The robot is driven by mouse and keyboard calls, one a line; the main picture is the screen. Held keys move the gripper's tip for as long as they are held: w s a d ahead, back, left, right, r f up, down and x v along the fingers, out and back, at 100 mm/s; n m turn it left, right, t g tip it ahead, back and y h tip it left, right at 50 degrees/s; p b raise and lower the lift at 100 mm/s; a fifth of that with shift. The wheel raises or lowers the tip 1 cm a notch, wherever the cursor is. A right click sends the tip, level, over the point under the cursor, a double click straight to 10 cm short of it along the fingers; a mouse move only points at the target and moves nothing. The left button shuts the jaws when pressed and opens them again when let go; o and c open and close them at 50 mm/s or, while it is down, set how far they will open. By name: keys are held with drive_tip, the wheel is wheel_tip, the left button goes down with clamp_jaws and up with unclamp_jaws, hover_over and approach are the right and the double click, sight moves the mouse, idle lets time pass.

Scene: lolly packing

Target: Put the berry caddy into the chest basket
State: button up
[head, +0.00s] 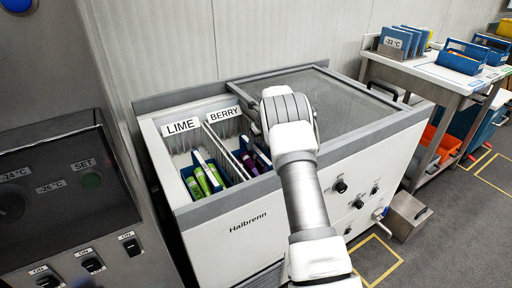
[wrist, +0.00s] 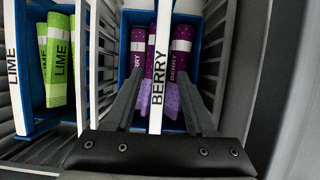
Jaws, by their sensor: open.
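The berry caddy (wrist: 125,45) is blue and holds purple BERRY packs in the wrist view. A white strip lettered BERRY runs lengthwise above it.
A lime caddy (wrist: 30,95) with green packs stands in the compartment to the left, behind a wire divider. The chest's dark lid (head: 335,100) covers its right half. A side table (head: 440,72) with blue caddies stands at the far right.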

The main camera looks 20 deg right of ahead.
drive_tip(key=s+a+r+n, duration=0.2)
drive_tip(key=s+r+n, duration=0.15)
drive_tip(key=r, duration=0.35)
drive_tip(key=s+a+r+n+p, duration=0.1)
drive_tip(key=s+r+n, duration=0.1)
drive_tip(key=s+r, duration=0.45)
drive_tip(key=s+a+r+n, duration=0.2)
drive_tip(key=s+r+n, duration=0.1)
drive_tip(key=r, duration=0.6)
drive_tip(key=s+a+r+n, duration=0.5)
drive_tip(key=s+r+n, duration=0.25)
drive_tip(key=s, duration=0.35)
drive_tip(key=s+a+f+n, duration=0.1)
drive_tip(key=s+a+n, duration=0.1)
drive_tip(key=s+n, duration=0.7)
drive_tip(key=s+a+f+n+t, duration=0.1)
drive_tip(key=s+a+f+n, duration=0.1)
drive_tip(key=s+n, duration=0.6)
drive_tip(key=s+a, duration=0.1)
drive_tip(key=s, duration=0.6)
drive_tip(key=shift+s+n+h, duration=0.15)
drive_tip(key=shift+n+h, duration=0.25)
drive_tip(key=shift+r, duration=0.1)
wheel_tip(320, 180, up, 11)
drive_tip(key=p, duration=1.1)
